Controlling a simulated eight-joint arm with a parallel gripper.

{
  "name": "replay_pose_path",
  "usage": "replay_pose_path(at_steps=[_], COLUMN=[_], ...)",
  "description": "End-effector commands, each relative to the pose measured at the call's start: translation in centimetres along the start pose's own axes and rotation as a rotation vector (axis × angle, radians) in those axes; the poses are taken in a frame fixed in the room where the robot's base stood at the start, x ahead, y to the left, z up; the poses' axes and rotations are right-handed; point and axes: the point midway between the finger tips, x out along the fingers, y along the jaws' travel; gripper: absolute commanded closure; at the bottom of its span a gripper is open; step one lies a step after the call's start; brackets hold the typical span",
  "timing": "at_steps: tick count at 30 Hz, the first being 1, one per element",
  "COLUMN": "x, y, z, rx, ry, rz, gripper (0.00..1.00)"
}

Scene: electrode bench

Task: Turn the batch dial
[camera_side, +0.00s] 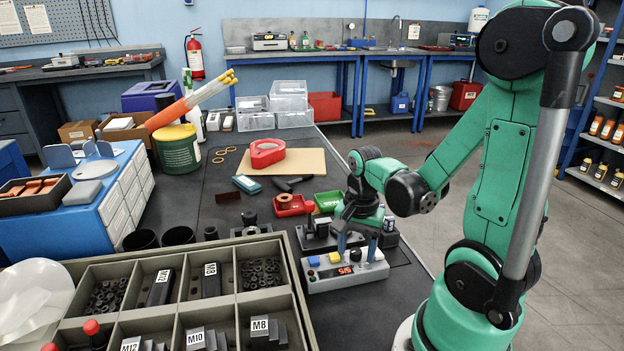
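A pale control box (345,283) stands near the right edge of the dark bench. Its top has a blue button, a yellow button and a lit red display (345,270). A small dark reddish knob (356,254), which looks like the batch dial, shows behind the display. My gripper (358,251) points down over the box. Its two blue-grey fingers are spread apart, one on each side of the knob. I cannot tell whether they touch it. The gripper body hides part of the box's back.
Red (292,205) and green (330,199) trays lie farther back. A compartment tray (232,258) of labelled parts is at the left front. Bare bench lies in front of the box.

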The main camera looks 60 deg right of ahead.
Motion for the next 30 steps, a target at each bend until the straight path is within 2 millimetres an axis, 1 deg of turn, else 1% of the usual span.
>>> replay_pose_path(at_steps=[7,11,17,30], x=[-0.1,-0.5,-2.1,-6.5], y=[-0.1,-0.1,-0.1,0.0], z=[0.0,0.0,0.0,0.0], rx=[-0.001,-0.001,-0.001,0.0], ry=[0.0,-0.001,-0.001,0.0], rz=[-0.002,-0.002,-0.002,-0.001], gripper=[0.41,0.41,0.41,0.41])
